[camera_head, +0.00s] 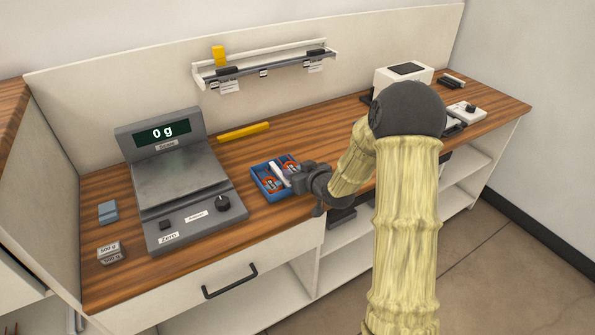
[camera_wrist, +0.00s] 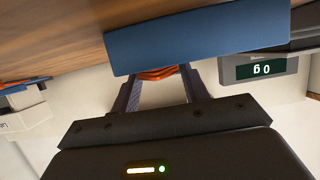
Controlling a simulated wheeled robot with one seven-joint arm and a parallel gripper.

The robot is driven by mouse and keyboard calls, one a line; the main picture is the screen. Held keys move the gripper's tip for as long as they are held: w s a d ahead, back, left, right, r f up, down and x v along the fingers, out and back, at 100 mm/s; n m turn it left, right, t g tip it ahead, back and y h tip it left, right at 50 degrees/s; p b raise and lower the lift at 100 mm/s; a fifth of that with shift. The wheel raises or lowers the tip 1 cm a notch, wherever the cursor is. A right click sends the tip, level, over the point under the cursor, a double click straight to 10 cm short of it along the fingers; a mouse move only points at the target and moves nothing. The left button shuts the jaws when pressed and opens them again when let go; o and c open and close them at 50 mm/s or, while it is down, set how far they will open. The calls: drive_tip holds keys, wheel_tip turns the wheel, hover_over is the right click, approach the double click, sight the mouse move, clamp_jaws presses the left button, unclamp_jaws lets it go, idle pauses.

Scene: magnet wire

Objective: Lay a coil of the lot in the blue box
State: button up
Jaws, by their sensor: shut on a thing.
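The blue box (camera_head: 262,193) stands on the wooden counter to the right of the scale. Orange-copper coils (camera_head: 270,185) and a white piece show inside it. My gripper (camera_head: 294,180) is at the right side of the box. In the wrist view, which is upside down, my gripper (camera_wrist: 158,88) is shut on an orange-copper coil (camera_wrist: 157,73) between its fingers. A blue wall (camera_wrist: 195,40) hides the fingertips and part of that coil. I cannot tell whether the coil touches the box floor.
The scale (camera_head: 180,180) reads 0 g. Grey weights (camera_head: 109,252), a blue-grey block (camera_head: 108,212) and a yellow bar (camera_head: 243,132) lie around it. A rack (camera_head: 265,66) is on the back wall. Another blue thing with orange in it (camera_wrist: 25,83) shows at the wrist view's left edge.

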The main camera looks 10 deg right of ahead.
drive_tip(key=shift+f, duration=0.1)
drive_tip(key=o, duration=1.1)
drive_tip(key=shift+d, duration=0.1)
wheel_tip(320, 180, up, 5)
drive_tip(key=p, duration=0.3)
drive_tip(key=shift+w+f+p, duration=0.1)
drive_tip(key=shift+f+p, duration=0.05)
drive_tip(key=shift+p, duration=0.2)
wheel_tip(320, 180, up, 3)
drive_tip(key=shift+f+p, duration=0.2)
drive_tip(key=shift+p, duration=0.75)
drive_tip(key=shift+r+p, duration=0.35)
drive_tip(key=shift+r, duration=0.1)
